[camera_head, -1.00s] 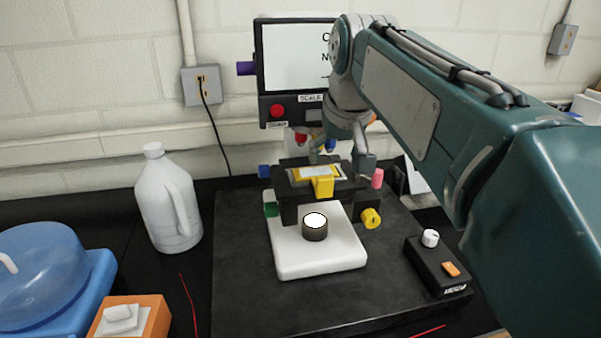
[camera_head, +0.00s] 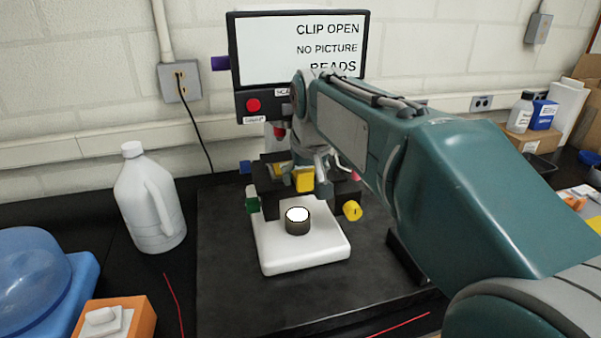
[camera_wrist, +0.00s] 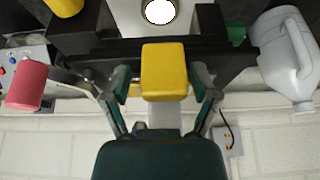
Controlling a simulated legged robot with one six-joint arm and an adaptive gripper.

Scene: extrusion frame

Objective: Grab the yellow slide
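The yellow slide (camera_head: 305,180) is a small yellow block on the black stage of the microscope-like device, below the screen. In the wrist view the yellow slide (camera_wrist: 165,72) sits in the middle, between the two fingers. My gripper (camera_wrist: 162,78) is open, with one finger on each side of it and a visible gap at both sides. In the head view my gripper (camera_head: 303,171) is at the stage, partly hidden by my arm. Part of the stage behind the slide is also hidden.
A screen (camera_head: 300,45) reading "CLIP OPEN NO PICTURE" stands behind. A white base with a round lamp (camera_head: 298,221) is below the stage. A yellow knob (camera_head: 352,210), green part (camera_head: 252,199) and pink cylinder (camera_wrist: 27,85) are close by. A white jug (camera_head: 150,200) stands left.

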